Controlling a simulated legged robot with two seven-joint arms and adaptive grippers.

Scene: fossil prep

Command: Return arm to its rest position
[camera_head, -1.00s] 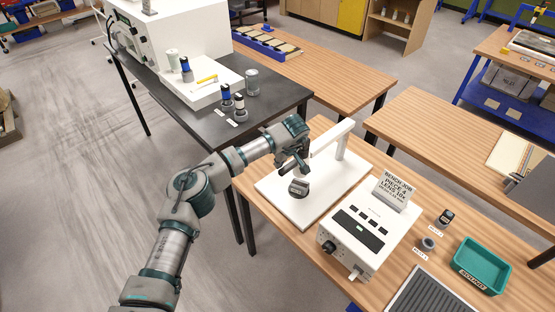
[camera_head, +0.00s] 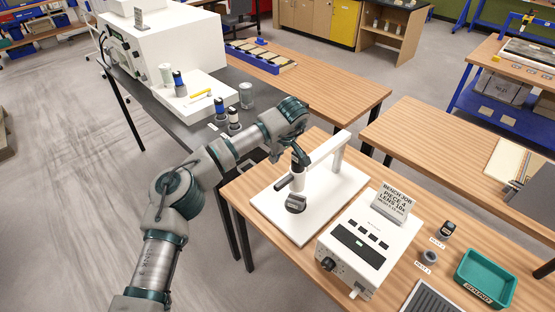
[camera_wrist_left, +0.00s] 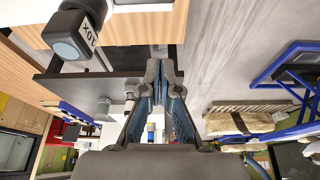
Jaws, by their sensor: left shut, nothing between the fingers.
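A dark cylinder marked 10X (camera_wrist_left: 77,30) is at the upper left of the wrist view, apart from the fingers. My right gripper is in neither view.
A white control box (camera_head: 358,245) with a sign (camera_head: 393,200) stands right of the stand. A teal tray (camera_head: 486,278) and two small dark pieces are farther right. The black table (camera_head: 187,128) at left carries bottles and jars. Grey floor is open at far left.

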